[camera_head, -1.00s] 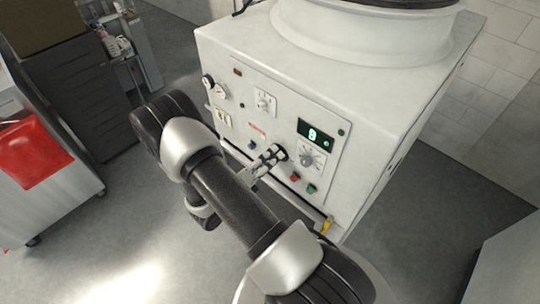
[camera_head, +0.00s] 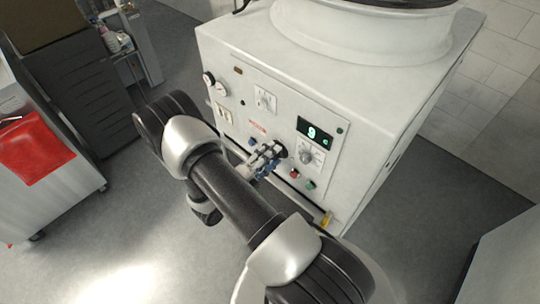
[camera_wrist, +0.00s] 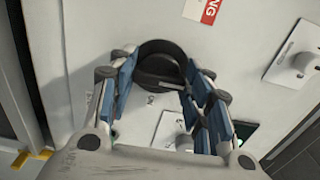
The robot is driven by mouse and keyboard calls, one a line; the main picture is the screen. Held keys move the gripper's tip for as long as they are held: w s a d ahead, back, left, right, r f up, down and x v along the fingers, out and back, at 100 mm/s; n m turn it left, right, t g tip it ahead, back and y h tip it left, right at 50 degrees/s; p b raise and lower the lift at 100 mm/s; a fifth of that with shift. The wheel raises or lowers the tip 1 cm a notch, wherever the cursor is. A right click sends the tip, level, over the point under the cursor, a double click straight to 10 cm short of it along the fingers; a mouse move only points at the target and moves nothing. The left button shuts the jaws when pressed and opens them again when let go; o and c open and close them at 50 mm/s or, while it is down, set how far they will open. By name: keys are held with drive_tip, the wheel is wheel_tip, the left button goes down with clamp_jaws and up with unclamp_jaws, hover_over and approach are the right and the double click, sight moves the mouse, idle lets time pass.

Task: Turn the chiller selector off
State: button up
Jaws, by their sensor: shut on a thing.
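A round black knob (camera_wrist: 160,62), which I take to be the chiller selector, sits on the white machine's front panel. My gripper (camera_wrist: 160,76) has its blue-padded fingers on both sides of the knob and is shut on it. In the head view my gripper (camera_head: 269,155) reaches the panel left of a grey dial, and the knob's dark edge (camera_head: 281,151) shows just past the fingertips. The knob's pointer and position marks cannot be made out.
A lit green display (camera_head: 314,132) is above the grey dial (camera_head: 307,157). Red (camera_head: 294,173) and green (camera_head: 310,184) buttons are below it. Another switch (camera_head: 265,99) and gauges (camera_head: 221,90) are at upper left. A red cloth (camera_head: 35,150) is on a cart far left.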

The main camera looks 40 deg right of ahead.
drive_tip(key=o, duration=1.1)
drive_tip(key=shift+c, duration=0.2)
drive_tip(key=s+a, duration=0.1)
drive_tip(key=a, duration=1.1)
